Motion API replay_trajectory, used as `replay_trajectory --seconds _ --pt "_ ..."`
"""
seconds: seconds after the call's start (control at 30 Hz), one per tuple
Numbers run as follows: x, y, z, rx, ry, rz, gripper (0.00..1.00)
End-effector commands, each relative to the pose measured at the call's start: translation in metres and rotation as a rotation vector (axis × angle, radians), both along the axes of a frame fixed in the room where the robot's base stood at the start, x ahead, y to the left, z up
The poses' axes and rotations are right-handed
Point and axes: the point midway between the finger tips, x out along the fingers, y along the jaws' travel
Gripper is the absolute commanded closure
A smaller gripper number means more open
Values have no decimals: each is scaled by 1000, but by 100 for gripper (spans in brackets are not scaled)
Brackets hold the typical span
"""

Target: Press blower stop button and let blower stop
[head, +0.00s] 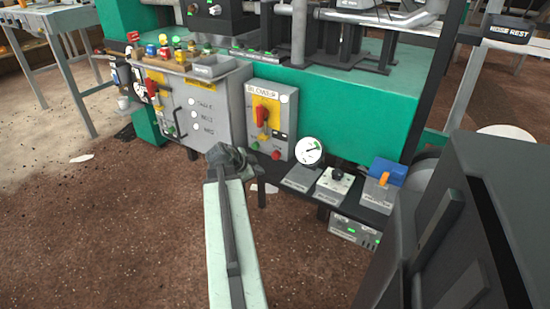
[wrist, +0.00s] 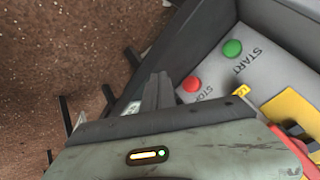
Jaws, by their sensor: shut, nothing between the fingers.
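The blower box (head: 288,100) is a grey cabinet labelled BLOWER, with a red handle on a yellow plate. Its red stop button (head: 276,155) is at the lower right, with a green button to its left. In the wrist view the red stop button (wrist: 192,84), marked STOP, shows beside the green start button (wrist: 232,48), marked START. My gripper (wrist: 158,88) is shut and empty, its tips left of the red button in that view. I cannot tell whether they touch the box. In the head view my gripper (head: 228,158) is at the arm's end, left of the button.
A larger grey cabinet (head: 205,112) with several lamps stands left of the blower box. A round gauge (head: 310,151) and several small control boxes (head: 335,185) sit on a low dark shelf to the right. Brown floor (head: 120,220) is open at the left.

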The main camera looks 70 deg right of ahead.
Motion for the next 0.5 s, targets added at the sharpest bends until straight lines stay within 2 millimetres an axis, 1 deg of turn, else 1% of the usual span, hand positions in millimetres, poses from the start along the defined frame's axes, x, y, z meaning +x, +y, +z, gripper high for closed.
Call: replay_trajectory --seconds 0.03,0.2,0.4,0.5 --pt "-2 -10 0 1 1 -2 100" --pt "-8 -35 0 1 1 -2 100" --pt "-15 -57 0 1 1 -2 100" --pt "-17 -63 0 2 1 -1 100"
